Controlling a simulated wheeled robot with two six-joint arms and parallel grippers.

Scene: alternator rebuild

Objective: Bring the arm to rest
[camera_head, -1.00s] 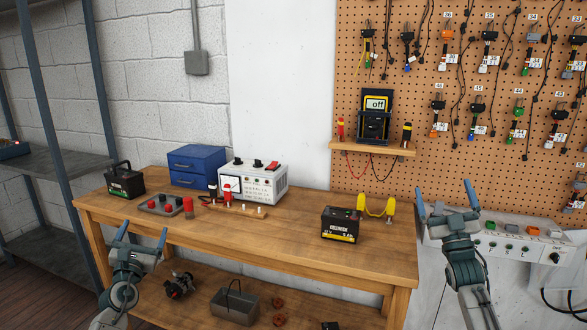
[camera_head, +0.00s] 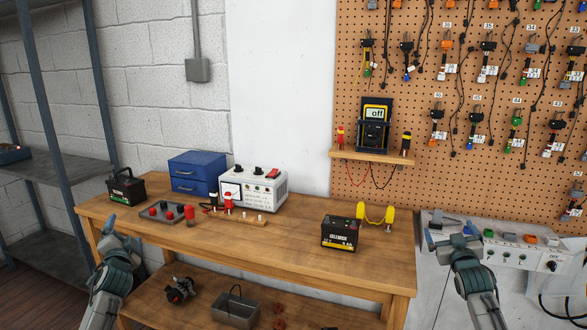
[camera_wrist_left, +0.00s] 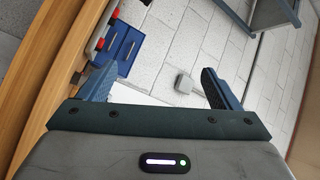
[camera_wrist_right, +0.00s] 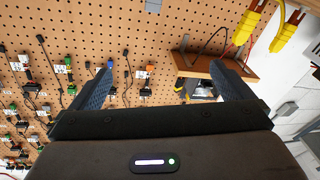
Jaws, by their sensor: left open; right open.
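My left gripper (camera_head: 122,240) is in front of the bench's left front edge in the head view. Its two fingers stand apart with nothing between them in the left wrist view (camera_wrist_left: 158,88). My right gripper (camera_head: 450,240) is to the right of the bench, in front of the grey panel box. Its fingers are apart and empty in the right wrist view (camera_wrist_right: 160,85), with the pegboard behind them.
The wooden bench (camera_head: 290,248) holds a black battery (camera_head: 340,233), yellow clamps (camera_head: 375,216), a white power supply (camera_head: 254,189), blue drawers (camera_head: 196,172) and another battery (camera_head: 126,187). A multimeter (camera_head: 375,124) stands on a small shelf. A grey panel box (camera_head: 505,251) is at right.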

